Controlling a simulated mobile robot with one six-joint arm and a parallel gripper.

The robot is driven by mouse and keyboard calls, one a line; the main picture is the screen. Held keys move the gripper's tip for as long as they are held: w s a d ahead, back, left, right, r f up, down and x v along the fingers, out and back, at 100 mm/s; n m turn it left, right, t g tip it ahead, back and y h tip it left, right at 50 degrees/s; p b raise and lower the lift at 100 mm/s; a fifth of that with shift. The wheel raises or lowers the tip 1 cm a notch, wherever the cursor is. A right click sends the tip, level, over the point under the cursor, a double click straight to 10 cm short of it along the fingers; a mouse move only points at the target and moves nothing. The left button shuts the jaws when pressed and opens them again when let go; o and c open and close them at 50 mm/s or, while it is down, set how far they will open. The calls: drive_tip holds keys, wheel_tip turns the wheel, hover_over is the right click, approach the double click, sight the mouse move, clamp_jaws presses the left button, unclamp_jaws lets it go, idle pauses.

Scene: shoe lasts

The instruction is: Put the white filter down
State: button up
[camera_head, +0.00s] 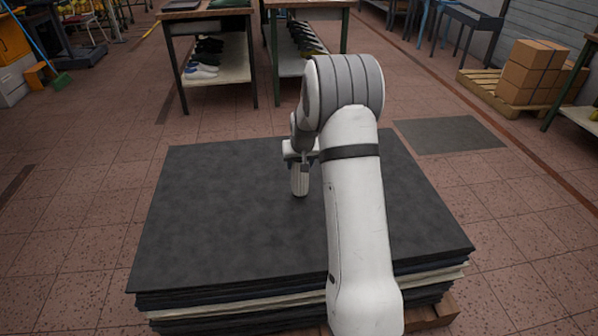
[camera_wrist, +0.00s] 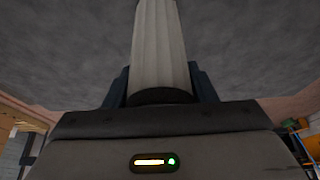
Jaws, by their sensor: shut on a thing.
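The white filter (camera_head: 299,184) is a pale ribbed cylinder, upright beneath my gripper (camera_head: 300,160) in the head view. Its lower end is at or just above the dark top sheet of the stack (camera_head: 225,220); I cannot tell whether it touches. In the wrist view the filter (camera_wrist: 160,45) runs away from the jaws towards the grey sheet surface, and its far end is out of the frame. My gripper (camera_wrist: 160,90) is shut on the filter, with a dark finger on each side of it.
The sheet stack's top is bare around the filter. Behind it stand two tables, one with shoes on its lower shelf (camera_head: 225,70). Cardboard boxes (camera_head: 535,70) sit on a pallet at the right. A flat grey mat (camera_head: 450,134) lies on the tiled floor.

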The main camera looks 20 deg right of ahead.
drive_tip(key=shift+a+f, duration=0.1)
drive_tip(key=shift+f, duration=1.3)
drive_tip(key=shift+f+b, duration=0.15)
drive_tip(key=shift+b, duration=0.15)
drive_tip(key=o, duration=1.2)
drive_tip(key=shift+c, duration=0.2)
